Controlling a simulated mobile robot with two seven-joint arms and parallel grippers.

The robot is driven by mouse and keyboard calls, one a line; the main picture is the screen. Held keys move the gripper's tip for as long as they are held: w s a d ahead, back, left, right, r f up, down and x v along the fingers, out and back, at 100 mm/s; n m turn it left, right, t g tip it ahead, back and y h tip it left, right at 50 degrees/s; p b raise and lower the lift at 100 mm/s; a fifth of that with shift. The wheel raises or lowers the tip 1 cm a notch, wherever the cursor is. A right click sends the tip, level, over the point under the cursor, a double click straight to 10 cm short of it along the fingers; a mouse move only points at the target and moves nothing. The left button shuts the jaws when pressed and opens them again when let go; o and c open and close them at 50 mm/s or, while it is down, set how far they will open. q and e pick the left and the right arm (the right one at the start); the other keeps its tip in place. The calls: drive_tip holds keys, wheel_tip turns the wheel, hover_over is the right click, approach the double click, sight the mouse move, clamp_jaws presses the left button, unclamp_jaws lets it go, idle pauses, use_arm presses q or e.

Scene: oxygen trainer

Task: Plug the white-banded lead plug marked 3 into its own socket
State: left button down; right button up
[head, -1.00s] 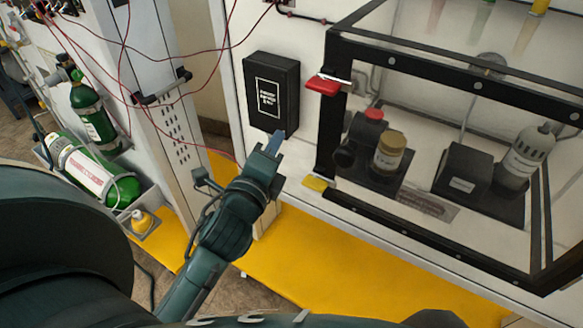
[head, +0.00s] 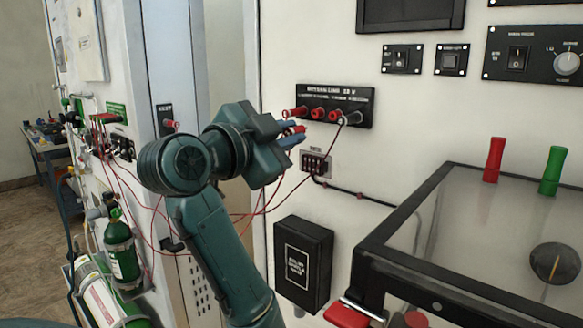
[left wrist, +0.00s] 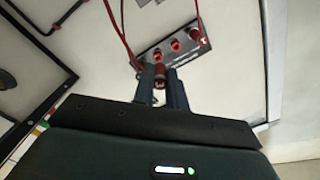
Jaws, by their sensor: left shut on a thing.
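My left gripper (head: 296,132) is shut on a small red plug (head: 302,128) just in front of the black socket panel (head: 364,107). In the left wrist view the red plug (left wrist: 159,72) shows between the two fingers of the left gripper (left wrist: 163,82). A white band or number on it is too small to make out. The panel's row of red sockets (head: 318,114) is just beyond the plug, and the row also shows in the left wrist view (left wrist: 176,45). Whether the plug touches a socket I cannot tell. My right gripper is not in view.
Thin red leads (head: 262,199) hang in loops under the left arm. A small socket strip (head: 316,164) sits below the panel. A black box (head: 303,262) is on the wall lower down. A black-framed clear case (head: 450,240) stands at the right.

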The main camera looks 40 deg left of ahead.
use_arm(q)
drive_tip(key=shift+s+d+r+h, duration=0.25)
drive_tip(key=shift+s+r+h, duration=0.15)
drive_tip(key=shift+r, duration=0.3)
drive_tip(key=shift+w+d, duration=0.15)
drive_tip(key=shift+w, duration=1.3)
drive_tip(key=w, duration=0.3)
drive_tip(key=shift+d, duration=0.1)
idle(0.7)
drive_tip(key=shift+w+d+p, duration=0.1)
drive_tip(key=shift+w+p, duration=0.3)
drive_tip(key=shift+w, duration=0.9)
idle(0.4)
